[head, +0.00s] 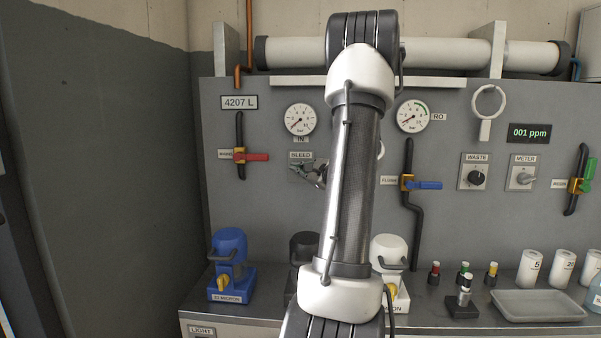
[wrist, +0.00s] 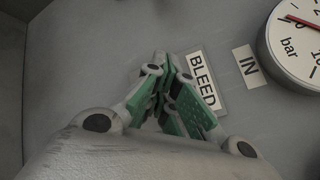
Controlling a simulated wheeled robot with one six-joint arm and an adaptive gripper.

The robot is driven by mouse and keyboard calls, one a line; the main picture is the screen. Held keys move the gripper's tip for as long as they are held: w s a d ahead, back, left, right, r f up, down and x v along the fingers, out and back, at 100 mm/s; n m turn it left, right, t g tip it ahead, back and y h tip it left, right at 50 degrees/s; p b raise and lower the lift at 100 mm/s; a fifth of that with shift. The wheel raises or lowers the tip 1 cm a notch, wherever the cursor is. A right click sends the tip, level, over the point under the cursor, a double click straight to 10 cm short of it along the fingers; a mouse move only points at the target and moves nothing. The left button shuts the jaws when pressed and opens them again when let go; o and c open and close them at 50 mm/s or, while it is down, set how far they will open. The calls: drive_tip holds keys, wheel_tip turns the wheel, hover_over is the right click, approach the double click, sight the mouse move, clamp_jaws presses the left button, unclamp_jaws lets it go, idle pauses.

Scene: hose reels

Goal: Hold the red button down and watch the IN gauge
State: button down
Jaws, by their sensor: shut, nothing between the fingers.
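The IN gauge (head: 301,119) is a round white dial on the grey panel, with its IN label just below. In the head view its red needle seems to point to the lower left, near the low end. The gauge also shows in part at the upper right of the wrist view (wrist: 303,45). My gripper (head: 303,169) is shut and empty, its fingertips at the panel just below the BLEED label (head: 300,155). In the wrist view the shut green fingers (wrist: 172,75) point at the panel beside that label. The red button is not visible; contact cannot be told.
A red-handled valve (head: 251,157) is left of my gripper and a blue-handled valve (head: 424,185) is right. The RO gauge (head: 413,116) is right of my arm. A blue filter housing (head: 229,248) and a tray (head: 538,306) stand on the bench below.

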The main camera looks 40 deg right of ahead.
drive_tip(key=shift+s, duration=0.1)
drive_tip(key=shift+s+a, duration=0.5)
drive_tip(key=shift+a, duration=0.2)
drive_tip(key=shift+s+a, duration=1.65)
drive_tip(key=shift+a, duration=0.25)
